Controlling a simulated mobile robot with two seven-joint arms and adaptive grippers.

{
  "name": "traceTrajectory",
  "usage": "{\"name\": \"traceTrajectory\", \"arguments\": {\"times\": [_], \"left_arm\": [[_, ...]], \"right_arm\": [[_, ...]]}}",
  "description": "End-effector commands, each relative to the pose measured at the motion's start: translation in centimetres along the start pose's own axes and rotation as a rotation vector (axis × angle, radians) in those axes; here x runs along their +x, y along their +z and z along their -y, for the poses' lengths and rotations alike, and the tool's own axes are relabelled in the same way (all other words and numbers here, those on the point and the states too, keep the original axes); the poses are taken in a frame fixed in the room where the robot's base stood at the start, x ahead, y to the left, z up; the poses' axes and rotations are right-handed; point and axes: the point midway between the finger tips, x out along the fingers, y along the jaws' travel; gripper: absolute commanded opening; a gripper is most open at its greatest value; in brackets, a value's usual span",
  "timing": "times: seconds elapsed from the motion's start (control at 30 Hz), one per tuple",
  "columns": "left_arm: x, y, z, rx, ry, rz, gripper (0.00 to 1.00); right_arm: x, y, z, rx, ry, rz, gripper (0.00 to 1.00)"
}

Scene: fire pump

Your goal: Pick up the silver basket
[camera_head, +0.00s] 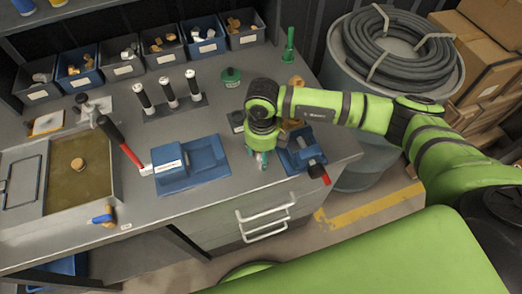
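I cannot clearly make out a silver basket in the head view. A small silvery metal piece (88,108) stands at the left of the grey workbench (225,128), but I cannot tell what it is. My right gripper (262,160) points down over the bench, between a blue block fixture (200,165) and a blue vise-like tool (301,150) with a red handle. Its fingers are small and seen from above, so I cannot tell whether they are open or hold anything. My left gripper is not in view.
A fluid-filled tray (80,170) with a lid is at left. Small parts bins (122,62) line the back. Several black-and-white cylinders (168,92) and a green-topped item (231,76) stand mid-bench. A drum (352,80) with coiled hose is at right.

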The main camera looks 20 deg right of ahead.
Motion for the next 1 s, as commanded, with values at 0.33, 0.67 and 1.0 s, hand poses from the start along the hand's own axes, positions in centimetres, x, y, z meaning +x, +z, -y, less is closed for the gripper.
{"name": "traceTrajectory", "arguments": {"times": [0.33, 0.67, 1.0], "left_arm": [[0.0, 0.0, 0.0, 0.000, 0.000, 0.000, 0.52], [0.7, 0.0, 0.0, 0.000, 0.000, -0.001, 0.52], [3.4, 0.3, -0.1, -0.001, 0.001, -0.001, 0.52]], "right_arm": [[-0.1, 0.0, 0.0, 0.000, 0.000, 0.000, 0.06], [-1.1, 0.1, 0.0, 0.000, 0.000, 0.004, 0.06], [-5.9, -3.5, -0.2, -0.003, 0.000, 0.004, 0.06]]}}
